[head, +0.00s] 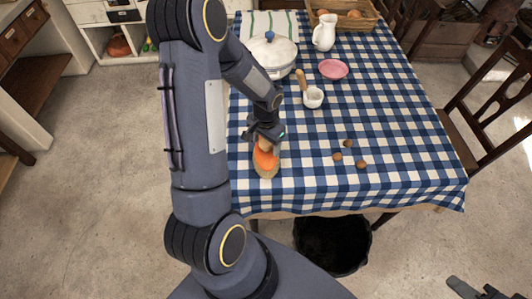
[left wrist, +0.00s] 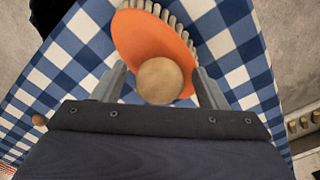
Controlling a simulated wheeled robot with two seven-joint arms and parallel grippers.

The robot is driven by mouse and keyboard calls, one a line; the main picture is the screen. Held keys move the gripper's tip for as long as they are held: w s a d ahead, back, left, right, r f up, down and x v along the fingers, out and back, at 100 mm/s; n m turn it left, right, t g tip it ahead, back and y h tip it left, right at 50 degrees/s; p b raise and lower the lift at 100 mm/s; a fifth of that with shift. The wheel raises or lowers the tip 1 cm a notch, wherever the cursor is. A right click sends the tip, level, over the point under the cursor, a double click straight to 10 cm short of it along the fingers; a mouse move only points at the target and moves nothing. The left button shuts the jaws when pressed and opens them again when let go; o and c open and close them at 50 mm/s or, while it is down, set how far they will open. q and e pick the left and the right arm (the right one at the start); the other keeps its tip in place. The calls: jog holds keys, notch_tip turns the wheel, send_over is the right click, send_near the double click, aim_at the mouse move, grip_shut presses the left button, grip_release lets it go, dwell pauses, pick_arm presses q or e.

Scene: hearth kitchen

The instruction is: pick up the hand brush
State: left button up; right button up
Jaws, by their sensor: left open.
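The hand brush (head: 266,161) lies on the blue checked tablecloth near the table's left front edge. It has an orange back, pale bristles and a round wooden knob. In the left wrist view the brush (left wrist: 145,38) shows its orange back, with bristles along the upper right side. My left gripper (head: 265,137) is over the knob end of the brush. In the left wrist view the open fingers of the left gripper (left wrist: 160,75) stand on either side of the knob, with gaps visible. My right gripper (head: 476,291) shows only partly at the bottom right corner, away from the table.
On the table (head: 405,150) are a white lidded pot (head: 270,54), a white jug (head: 325,32), a pink bowl (head: 333,69), a small white cup (head: 313,98) and several brown nuts (head: 361,164). A black bucket (head: 333,245) stands below the front edge. A chair (head: 490,120) is at right.

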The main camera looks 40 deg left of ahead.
pick_arm(q)
jog(key=c, duration=1.4)
jog(key=shift+r, duration=0.15)
jog(key=shift+c, duration=0.2)
jog(key=shift+r, duration=0.2)
notch_tip(320, 180, up, 2)
jog(key=shift+w+r, duration=0.1)
jog(key=d+r+b, duration=0.3)
jog(key=d+r, duration=0.7)
jog(key=d, duration=0.4)
jog(key=shift+s, duration=0.25)
jog(key=shift+r, duration=0.1)
